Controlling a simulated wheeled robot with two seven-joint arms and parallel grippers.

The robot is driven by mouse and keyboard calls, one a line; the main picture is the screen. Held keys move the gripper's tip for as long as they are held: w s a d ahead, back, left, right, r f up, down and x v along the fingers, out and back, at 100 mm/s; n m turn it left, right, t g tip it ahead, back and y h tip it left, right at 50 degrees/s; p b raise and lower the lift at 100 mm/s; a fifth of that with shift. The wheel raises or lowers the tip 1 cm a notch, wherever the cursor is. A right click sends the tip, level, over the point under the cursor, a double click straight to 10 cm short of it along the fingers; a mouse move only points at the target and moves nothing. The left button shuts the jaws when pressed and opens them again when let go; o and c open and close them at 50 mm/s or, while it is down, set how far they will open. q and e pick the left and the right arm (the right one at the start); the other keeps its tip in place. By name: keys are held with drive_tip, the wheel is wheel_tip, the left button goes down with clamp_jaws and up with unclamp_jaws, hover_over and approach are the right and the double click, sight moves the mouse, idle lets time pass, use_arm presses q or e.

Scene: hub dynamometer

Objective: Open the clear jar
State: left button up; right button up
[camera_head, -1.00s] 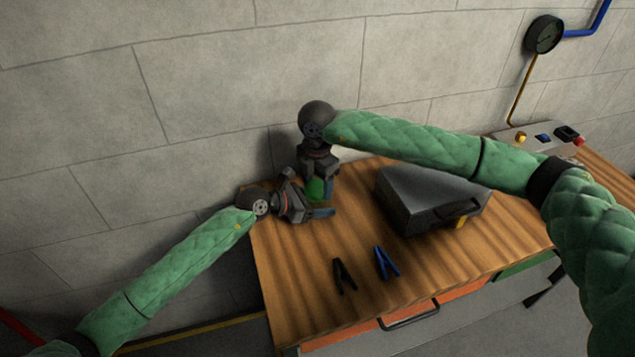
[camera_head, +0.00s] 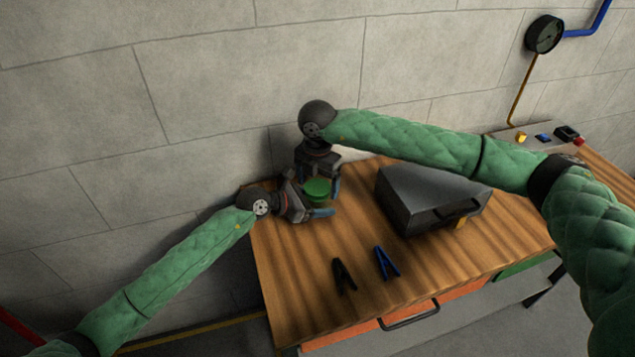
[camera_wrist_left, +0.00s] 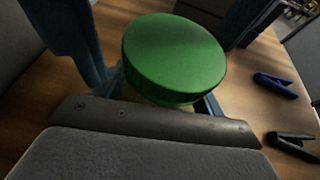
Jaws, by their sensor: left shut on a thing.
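The clear jar shows mostly as its round green lid (camera_head: 317,188), at the back left of the wooden bench; the lid is also large in the left wrist view (camera_wrist_left: 173,52). My left gripper (camera_head: 326,203) comes in from the left, low on the jar, and is shut on it. The jar's body is mostly hidden below the lid and behind the gripper. My right gripper (camera_head: 318,177) reaches down from above, with its blue fingers spread on either side of the lid. A gap shows between one finger and the lid in the left wrist view. The lid sits on the jar.
A grey case (camera_head: 425,205) stands right of the jar. A black clip (camera_head: 343,275) and a blue clip (camera_head: 386,262) lie near the bench's front edge. The wall is close behind. The wood (camera_head: 300,262) left of the clips is clear.

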drive_tip(key=shift+r, duration=2.25)
drive_tip(key=shift+c, duration=0.3)
drive_tip(key=shift+r+m, duration=1.6)
drive_tip(key=shift+r, duration=0.05)
drive_tip(key=shift+f, duration=3.9)
drive_tip(key=c, duration=1)
drive_tip(key=shift+n, duration=1.6)
drive_tip(key=shift+c, duration=0.2)
drive_tip(key=o, duration=1.1)
